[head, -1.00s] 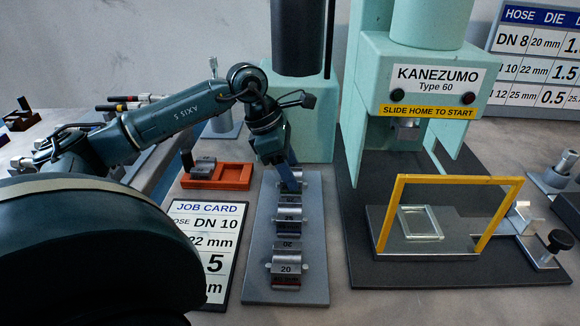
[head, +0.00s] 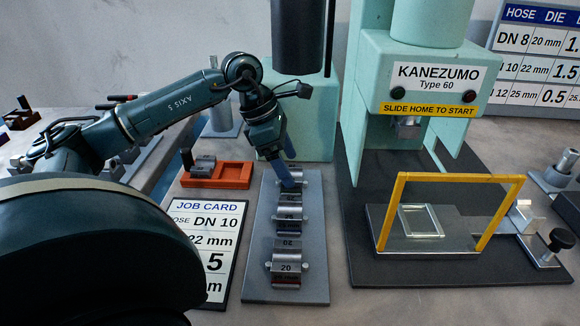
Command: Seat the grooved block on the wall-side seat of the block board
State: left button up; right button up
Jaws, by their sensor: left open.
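The block board (head: 257,262) is a long grey plate running away from me. It bears several steel grooved blocks in a row. The near pair (head: 286,262) carries the number 20, printed upright on one and upside down on the other. A middle block (head: 289,214) is marked 25. A block at the wall-side end (head: 312,184) is partly hidden by my left gripper (head: 288,172). The gripper is open and reaches down at a tilt over that end, its blue fingers by the block. I cannot tell whether they touch it. My right gripper is out of view.
An orange tray (head: 236,176) left of the board holds a grey block (head: 204,166) and has an empty compartment. A job card (head: 209,238) lies beside the board. The green press (head: 425,70) with a yellow-framed guard (head: 390,215) stands right. A pale green column stands behind the board.

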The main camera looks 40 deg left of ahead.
pick_arm(q)
jog(key=v, duration=1.1)
jog(key=shift+r+p, duration=0.2)
jog(key=shift+p, duration=0.2)
jog(key=shift+s, duration=0.1)
